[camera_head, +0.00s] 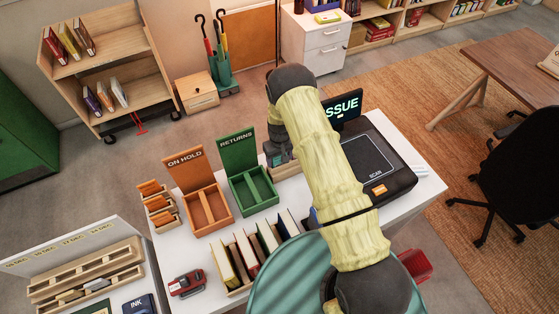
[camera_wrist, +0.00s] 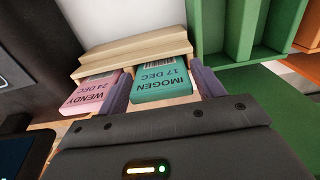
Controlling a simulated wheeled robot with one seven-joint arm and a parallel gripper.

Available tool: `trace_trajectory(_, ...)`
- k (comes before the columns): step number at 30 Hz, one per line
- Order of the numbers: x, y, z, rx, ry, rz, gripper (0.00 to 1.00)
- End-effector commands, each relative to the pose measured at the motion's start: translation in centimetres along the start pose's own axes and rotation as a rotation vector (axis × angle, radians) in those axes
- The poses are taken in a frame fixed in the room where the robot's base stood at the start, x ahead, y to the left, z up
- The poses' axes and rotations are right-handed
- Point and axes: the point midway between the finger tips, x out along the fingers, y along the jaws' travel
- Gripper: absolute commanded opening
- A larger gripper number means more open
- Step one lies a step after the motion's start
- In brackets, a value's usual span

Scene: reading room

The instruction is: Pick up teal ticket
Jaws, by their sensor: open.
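The teal ticket (camera_wrist: 162,88) reads IMOGEN 17 DEC and sits in a wooden rack (camera_wrist: 130,48) in the wrist view. My gripper (camera_wrist: 162,76) is open, with one finger on each side of the teal ticket. Whether the fingers touch it I cannot tell. A pink ticket (camera_wrist: 92,95) reading WENDY 24 DEC sits in the same rack, just left of the left finger. In the head view my arm covers much of this area, and I cannot make out the teal ticket there.
The green RETURNS tray (camera_head: 249,187) and orange ON HOLD tray (camera_head: 207,209) stand left of my arm on the white desk. The scanner (camera_head: 372,160) and ISSUE screen (camera_head: 342,108) are to its right. A row of books (camera_head: 250,252) stands in front.

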Motion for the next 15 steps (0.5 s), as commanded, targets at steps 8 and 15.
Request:
trace_trajectory(8,-0.02,0.0,0.0,0.0,0.0,0.0,0.38)
trace_trajectory(15,-0.03,0.0,-0.01,0.0,0.0,0.0,0.34)
